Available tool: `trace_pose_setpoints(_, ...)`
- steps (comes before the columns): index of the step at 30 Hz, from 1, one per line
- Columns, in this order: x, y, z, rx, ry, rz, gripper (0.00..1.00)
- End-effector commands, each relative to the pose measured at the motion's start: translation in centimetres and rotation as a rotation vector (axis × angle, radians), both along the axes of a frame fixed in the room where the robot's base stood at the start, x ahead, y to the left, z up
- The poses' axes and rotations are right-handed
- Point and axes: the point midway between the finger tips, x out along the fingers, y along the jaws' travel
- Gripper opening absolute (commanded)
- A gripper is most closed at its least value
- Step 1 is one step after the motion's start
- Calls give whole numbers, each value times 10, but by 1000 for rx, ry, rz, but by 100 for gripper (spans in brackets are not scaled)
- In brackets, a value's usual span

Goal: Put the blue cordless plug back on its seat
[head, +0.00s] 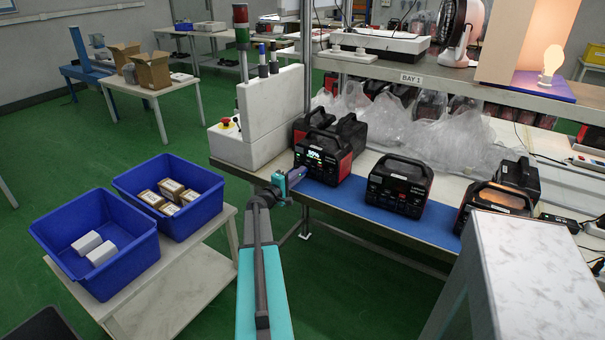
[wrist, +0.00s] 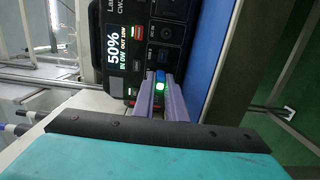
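The blue cordless plug (wrist: 160,75) shows in the wrist view as a small blue piece with a lit green light. It is between the fingertips of my gripper (wrist: 159,80), which look closed on its two sides. My gripper (head: 301,172) is at the front of a black and red power station (head: 341,167) on the bench. The power station (wrist: 118,45) shows "50%" on its display and fills the upper middle of the wrist view. The plug's far end and the seat are hidden, so I cannot tell whether they touch. The plug is not clear in the head view.
Other power stations (head: 397,187) stand to the right on the blue mat (head: 345,198). A white column with a signal light (head: 242,25) is behind left. Two blue bins (head: 100,205) stand on a low table at left. A shelf (head: 400,73) overhangs the bench.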

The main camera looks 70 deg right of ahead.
Motion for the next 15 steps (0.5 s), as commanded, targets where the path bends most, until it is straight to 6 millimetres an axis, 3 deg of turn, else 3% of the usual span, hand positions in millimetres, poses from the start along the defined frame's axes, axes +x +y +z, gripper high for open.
trace_pose_setpoints(15, 0, 1, 0, 0, 0, 0, 0)
